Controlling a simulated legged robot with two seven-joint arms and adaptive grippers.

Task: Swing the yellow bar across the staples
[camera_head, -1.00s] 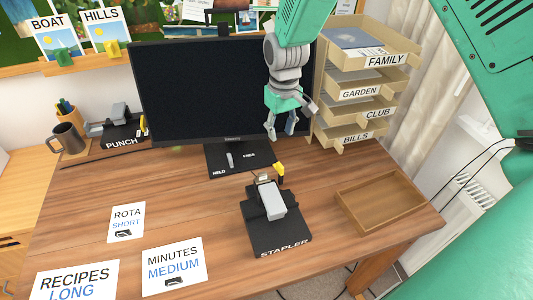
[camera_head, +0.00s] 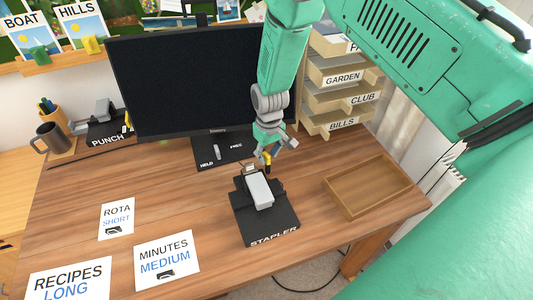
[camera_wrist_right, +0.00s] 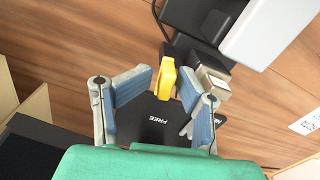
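The stapler (camera_head: 259,190) stands on a black base (camera_head: 266,228) labelled STAPLER, with a small metallic end piece (camera_wrist_right: 212,80) at its far end. The yellow bar (camera_wrist_right: 167,78) stands up beside that end. In the head view the bar (camera_head: 267,158) is partly covered by my right gripper (camera_head: 274,152). In the right wrist view my right gripper (camera_wrist_right: 166,88) is open, with the yellow bar between its blue-grey fingertips and gaps showing on both sides. Whether staples show is too small to tell. My left gripper is not in view.
A black plate (camera_wrist_right: 150,122) marked FREE lies beyond the stapler, below the monitor (camera_head: 185,80). An empty wooden tray (camera_head: 368,187) is at the right, with labelled letter trays (camera_head: 340,100) behind. Paper cards (camera_head: 167,262) lie at the left. The desk's left middle is clear.

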